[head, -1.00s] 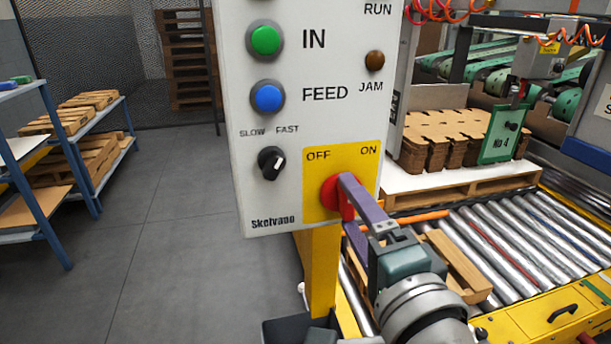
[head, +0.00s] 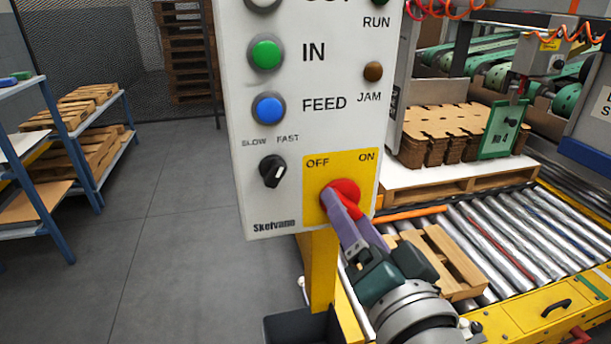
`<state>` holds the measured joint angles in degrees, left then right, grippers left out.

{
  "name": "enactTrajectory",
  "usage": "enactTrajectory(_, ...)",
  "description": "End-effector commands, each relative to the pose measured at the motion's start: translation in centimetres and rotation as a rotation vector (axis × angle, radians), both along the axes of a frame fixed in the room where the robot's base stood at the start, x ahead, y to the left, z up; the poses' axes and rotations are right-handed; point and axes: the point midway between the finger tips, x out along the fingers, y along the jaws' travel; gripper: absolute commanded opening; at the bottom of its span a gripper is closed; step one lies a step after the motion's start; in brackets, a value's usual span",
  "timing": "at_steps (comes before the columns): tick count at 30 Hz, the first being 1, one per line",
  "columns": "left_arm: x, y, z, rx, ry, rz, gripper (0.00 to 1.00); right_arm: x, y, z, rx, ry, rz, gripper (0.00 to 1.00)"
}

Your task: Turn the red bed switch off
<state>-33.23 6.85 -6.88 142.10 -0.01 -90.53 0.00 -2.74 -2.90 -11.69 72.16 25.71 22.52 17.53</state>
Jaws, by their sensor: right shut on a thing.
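The red bed switch (head: 346,190) is a round red knob with a handle on a yellow plate (head: 313,183), low on the white control panel (head: 268,208). OFF is printed at the plate's upper left and ON at its upper right. My right gripper (head: 346,209) has purple fingers and reaches up from the lower right. It is shut on the switch's red handle, part of which shows between the fingers. The fingers cover the knob's lower part, so the handle's exact angle is hard to read. My left gripper is not in view.
Above the switch are a black SLOW/FAST selector (head: 272,171), a blue FEED button (head: 268,108) and a green IN button (head: 265,55). A yellow post (head: 322,268) carries the panel. A roller conveyor (head: 500,240) with a wooden pallet (head: 455,262) lies at right. Floor at left is clear.

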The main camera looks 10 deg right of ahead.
Motion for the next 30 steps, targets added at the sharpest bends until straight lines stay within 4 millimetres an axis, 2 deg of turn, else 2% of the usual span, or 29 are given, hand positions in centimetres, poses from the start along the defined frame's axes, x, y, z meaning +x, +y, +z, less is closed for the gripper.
enactTrajectory(14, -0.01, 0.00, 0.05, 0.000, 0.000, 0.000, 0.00, 0.02, -0.01, 0.06, -0.018, -0.003, -0.001, 0.14)
enactTrajectory(15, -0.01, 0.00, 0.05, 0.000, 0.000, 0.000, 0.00, 0.02, -0.02, 0.06, -0.018, -0.003, -0.001, 0.71)
enactTrajectory(23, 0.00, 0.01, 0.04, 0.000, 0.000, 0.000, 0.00, 0.01, -0.02, 0.04, -0.016, -0.002, 0.000, 1.00)
enactTrajectory(30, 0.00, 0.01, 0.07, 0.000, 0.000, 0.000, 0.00, -0.09, -0.03, 0.01, -0.015, -0.001, 0.000, 1.00)
